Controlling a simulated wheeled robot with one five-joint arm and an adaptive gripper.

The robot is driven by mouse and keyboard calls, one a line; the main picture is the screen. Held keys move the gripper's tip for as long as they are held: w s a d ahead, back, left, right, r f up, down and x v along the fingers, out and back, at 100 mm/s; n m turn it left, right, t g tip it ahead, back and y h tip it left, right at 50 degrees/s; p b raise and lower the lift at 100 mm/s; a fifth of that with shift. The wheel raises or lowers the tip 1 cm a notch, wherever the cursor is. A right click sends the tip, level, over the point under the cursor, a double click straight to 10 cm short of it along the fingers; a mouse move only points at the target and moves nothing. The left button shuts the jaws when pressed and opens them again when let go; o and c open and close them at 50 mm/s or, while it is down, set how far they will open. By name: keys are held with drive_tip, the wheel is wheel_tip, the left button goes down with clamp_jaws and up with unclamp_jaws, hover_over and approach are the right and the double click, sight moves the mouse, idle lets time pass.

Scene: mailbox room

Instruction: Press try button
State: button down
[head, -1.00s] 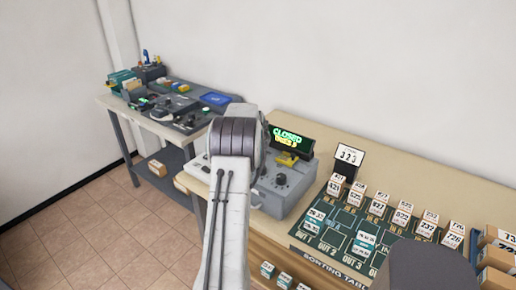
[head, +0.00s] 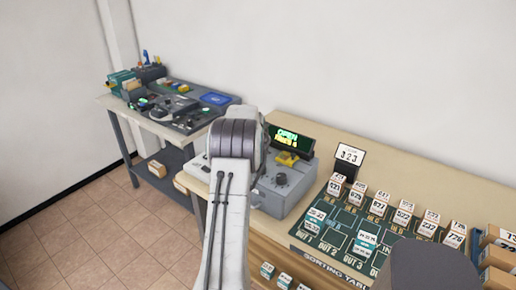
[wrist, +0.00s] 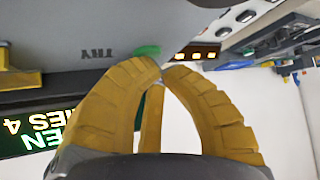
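The green try button (wrist: 148,50) shows in the wrist view beside the upside-down word TRY on the grey control box. My gripper (wrist: 159,68) has its yellow fingers drawn together, and the fingertips are at the button, overlapping its edge. I cannot tell whether the button is pressed in. In the head view my arm hides the gripper and the button. The grey control box (head: 288,200) carries a dark knob and a yellow part. Its display (head: 288,137) reads OPEN in green over a yellow line; the wrist view shows that line ending in 4 (wrist: 30,130).
A sorting table board (head: 330,240) with several numbered boxes lies right of the control box. A second table with equipment (head: 178,110) stands at the left. Tiled floor (head: 100,235) is clear at lower left.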

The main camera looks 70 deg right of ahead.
drive_tip(key=shift+r, duration=0.1)
idle(0.4)
drive_tip(key=shift+r+p, duration=0.5)
drive_tip(key=shift+r, duration=0.2)
drive_tip(key=shift+r, duration=0.15)
drive_tip(key=shift+r+p, duration=1.65)
drive_tip(key=shift+r, duration=0.7)
